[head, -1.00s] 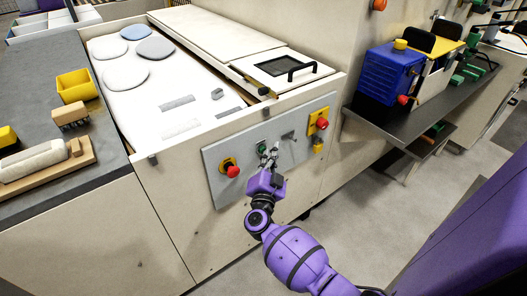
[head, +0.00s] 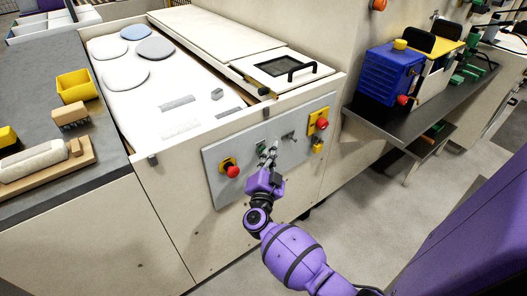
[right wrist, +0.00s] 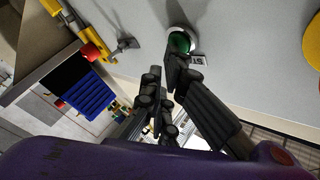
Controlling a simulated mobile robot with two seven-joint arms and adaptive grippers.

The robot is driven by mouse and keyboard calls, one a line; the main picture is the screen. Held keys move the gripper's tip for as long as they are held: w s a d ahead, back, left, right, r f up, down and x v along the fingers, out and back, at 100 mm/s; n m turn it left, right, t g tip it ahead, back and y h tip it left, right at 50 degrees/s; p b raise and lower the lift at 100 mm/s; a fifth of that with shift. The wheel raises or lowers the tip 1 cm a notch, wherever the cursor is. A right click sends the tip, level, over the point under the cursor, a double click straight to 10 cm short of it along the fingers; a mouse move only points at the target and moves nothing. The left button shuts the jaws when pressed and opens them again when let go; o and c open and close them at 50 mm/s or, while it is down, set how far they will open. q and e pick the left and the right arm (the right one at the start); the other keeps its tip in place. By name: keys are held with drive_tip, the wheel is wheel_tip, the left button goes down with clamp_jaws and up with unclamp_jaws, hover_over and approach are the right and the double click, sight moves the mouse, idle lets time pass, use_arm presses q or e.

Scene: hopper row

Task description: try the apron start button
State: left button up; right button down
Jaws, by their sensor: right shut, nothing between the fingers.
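The grey control panel (head: 215,158) is on the front of the cream machine. A green round button (head: 261,147) sits in its middle, partly hidden behind my right gripper (head: 268,152). In the right wrist view the green button (right wrist: 180,41) has a pale metal ring, with a small label beside it. The fingers of my right gripper (right wrist: 165,68) are shut and empty, and one fingertip overlaps the button's lower edge. I cannot tell whether it touches. My left gripper is in neither view.
A red button on a yellow base (head: 231,170) is left of the green button. Another red button (head: 322,124) and a grey switch (head: 288,135) are to its right. A dark shelf (head: 385,125) with a blue box (head: 388,72) juts out farther right.

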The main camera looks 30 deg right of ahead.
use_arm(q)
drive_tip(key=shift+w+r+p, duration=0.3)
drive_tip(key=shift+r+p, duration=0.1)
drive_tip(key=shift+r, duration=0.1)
use_arm(e)
drive_tip(key=shift+s, duration=0.75)
drive_tip(key=shift+s, duration=0.1)
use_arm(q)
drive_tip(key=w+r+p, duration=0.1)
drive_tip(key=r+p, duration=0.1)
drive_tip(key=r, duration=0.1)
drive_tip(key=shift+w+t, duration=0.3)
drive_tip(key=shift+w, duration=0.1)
use_arm(e)
drive_tip(key=s, duration=0.4)
drive_tip(key=shift+s+d, duration=0.2)
drive_tip(key=shift+s, duration=0.2)
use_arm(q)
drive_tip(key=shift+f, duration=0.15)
